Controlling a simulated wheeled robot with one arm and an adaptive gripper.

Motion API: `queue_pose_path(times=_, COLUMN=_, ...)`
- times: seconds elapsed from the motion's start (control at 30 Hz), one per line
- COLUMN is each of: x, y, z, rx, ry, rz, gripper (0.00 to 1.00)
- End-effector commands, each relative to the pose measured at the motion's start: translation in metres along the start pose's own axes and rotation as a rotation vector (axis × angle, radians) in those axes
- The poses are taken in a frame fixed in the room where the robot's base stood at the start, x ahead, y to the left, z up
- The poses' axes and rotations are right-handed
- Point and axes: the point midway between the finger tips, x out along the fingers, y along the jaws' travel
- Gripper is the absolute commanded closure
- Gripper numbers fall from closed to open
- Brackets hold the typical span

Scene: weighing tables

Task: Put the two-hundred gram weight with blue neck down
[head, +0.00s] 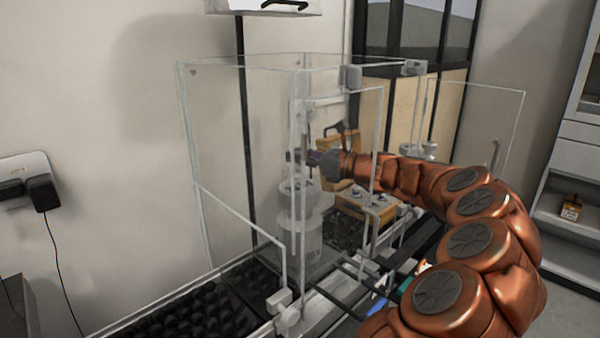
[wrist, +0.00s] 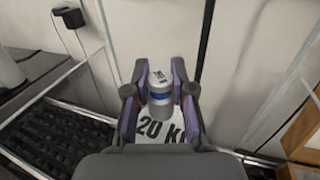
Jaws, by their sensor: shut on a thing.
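In the head view, my gripper (head: 306,158) is inside the clear glass case (head: 235,130), above a pale cylindrical stand (head: 299,238). The held weight is not clear there.
A wooden block with several small weights (head: 367,206) stands right of the stand, under my arm. An open wooden box (head: 340,143) is behind. The case's panes and frame surround my gripper closely. A dark bumpy mat (wrist: 62,142) lies at the lower left in the wrist view.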

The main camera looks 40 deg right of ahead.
Motion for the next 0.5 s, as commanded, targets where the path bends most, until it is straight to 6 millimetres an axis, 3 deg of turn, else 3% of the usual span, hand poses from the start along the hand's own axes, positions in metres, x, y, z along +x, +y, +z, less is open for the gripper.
queue_pose_path(times=0.03, x=-0.001, y=0.0, z=0.016, rx=0.0, ry=0.001, rz=-0.004, gripper=1.0)
queue_pose_path(times=0.2, x=-0.002, y=-0.001, z=0.041, rx=0.0, ry=0.001, rz=-0.02, gripper=1.0)
queue_pose_path(times=0.5, x=-0.002, y=-0.001, z=0.059, rx=0.006, ry=0.004, rz=-0.039, gripper=1.0)
